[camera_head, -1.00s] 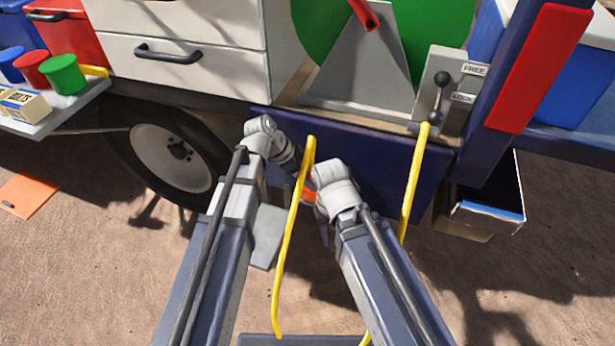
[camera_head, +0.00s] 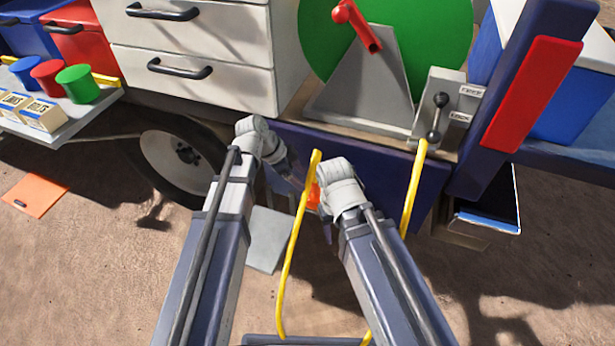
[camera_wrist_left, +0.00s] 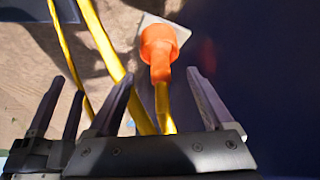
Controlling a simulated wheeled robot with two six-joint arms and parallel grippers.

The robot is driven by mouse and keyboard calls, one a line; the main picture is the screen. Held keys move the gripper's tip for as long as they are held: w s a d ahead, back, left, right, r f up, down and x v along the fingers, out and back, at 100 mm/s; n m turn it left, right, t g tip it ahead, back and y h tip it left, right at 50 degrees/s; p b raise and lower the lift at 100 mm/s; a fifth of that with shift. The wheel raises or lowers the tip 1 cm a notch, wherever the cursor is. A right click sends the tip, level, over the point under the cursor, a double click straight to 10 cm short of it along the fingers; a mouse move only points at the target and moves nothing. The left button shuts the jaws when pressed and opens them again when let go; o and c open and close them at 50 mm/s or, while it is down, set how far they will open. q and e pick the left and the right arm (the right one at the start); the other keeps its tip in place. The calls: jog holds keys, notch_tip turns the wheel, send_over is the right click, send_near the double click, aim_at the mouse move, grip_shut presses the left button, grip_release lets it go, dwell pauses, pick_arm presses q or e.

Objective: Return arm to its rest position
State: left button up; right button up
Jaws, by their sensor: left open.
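My left arm comes in from the left in the head view, and its gripper (camera_head: 296,178) points down toward the dark blue panel, partly hidden by a yellow cable. In the left wrist view this gripper (camera_wrist_left: 160,77) is open, its two fingers apart. An orange plug-like piece (camera_wrist_left: 158,45) with a yellow cable lies beyond the fingertips; I see no grip on it. The orange piece also shows in the head view (camera_head: 313,195). My right arm's wrist (camera_head: 342,192) is close by; its gripper is mostly hidden there. Two more dark fingers at the wrist view's left edge appear to be the right gripper's.
The dark blue panel (camera_head: 385,185) is close in front of both arms. A green reel (camera_head: 320,40) with a red crank and a FREE/LOCK lever (camera_head: 438,115) stand above. A wheel (camera_head: 180,155), white drawers (camera_head: 200,75) and an open bin (camera_head: 490,212) flank them. Yellow cables hang between the arms.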

pick_arm(q)
jog(key=shift+v, duration=0.75)
pick_arm(e)
jog(key=shift+r, duration=0.65)
pick_arm(q)
jog(key=shift+w, duration=0.1)
jog(key=s+f+n+g+y, duration=0.1)
jog(key=s+f+n+y, duration=0.2)
jog(key=s+n+y, duration=0.75)
jog(key=s+a+r+n+h+p, duration=0.1)
jog(key=s+r+h+p, duration=0.2)
jog(key=r+p, duration=1.2)
jog(key=shift+s+r+p, duration=0.25)
jog(key=shift+s+p, duration=0.2)
jog(key=shift+s, duration=0.7)
pick_arm(e)
notch_tip(320, 180, up, 15)
jog(key=shift+r, duration=0.2)
pick_arm(q)
jog(key=shift+h, duration=0.25)
